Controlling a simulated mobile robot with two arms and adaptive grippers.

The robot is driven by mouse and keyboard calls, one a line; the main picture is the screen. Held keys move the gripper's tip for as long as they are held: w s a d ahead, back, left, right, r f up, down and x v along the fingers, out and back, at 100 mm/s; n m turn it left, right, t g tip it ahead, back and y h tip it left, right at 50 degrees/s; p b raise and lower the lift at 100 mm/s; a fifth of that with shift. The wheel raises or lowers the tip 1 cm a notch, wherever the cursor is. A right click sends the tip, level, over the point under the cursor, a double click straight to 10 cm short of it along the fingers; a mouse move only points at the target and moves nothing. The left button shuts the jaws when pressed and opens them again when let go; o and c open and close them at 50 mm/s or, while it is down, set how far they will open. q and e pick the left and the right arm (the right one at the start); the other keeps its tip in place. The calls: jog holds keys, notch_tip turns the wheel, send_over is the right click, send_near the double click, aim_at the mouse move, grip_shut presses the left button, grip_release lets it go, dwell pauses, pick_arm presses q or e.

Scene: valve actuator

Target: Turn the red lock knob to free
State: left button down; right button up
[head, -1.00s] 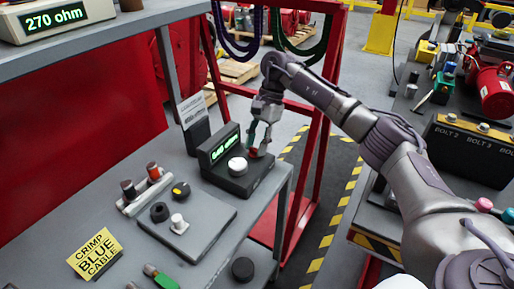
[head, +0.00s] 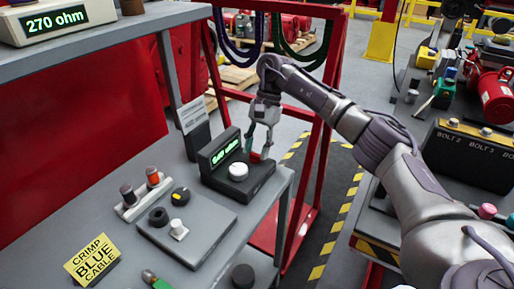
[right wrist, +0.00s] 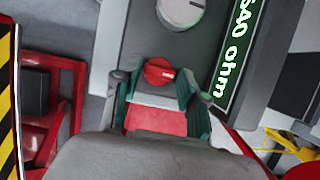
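The red lock knob (right wrist: 160,72) sits on a dark box with a green ohm display (right wrist: 240,45). A pale mark on the knob points right in the right wrist view. In the head view the knob (head: 255,157) is small and partly covered by the fingers. My right gripper (right wrist: 154,84) is over the knob, pointing down, with its green-padded fingers on either side. Gaps show between the knob and both fingers, so the gripper looks open. The box's round white knob (head: 238,171) is beside it. My left gripper is not in view.
The dark box (head: 213,182) stands near the right edge of the grey bench. A plate with a small white-topped part (head: 178,229) and a holder with red and dark plugs (head: 140,196) are nearby. A red frame (head: 317,165) rises behind the bench edge.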

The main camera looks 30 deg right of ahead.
jog(key=shift+o, duration=1)
jog(key=shift+r, duration=0.1)
jog(key=v, duration=1.1)
jog(key=shift+d+r, duration=0.25)
jog(key=shift+r, duration=0.05)
jog(key=shift+w, duration=0.15)
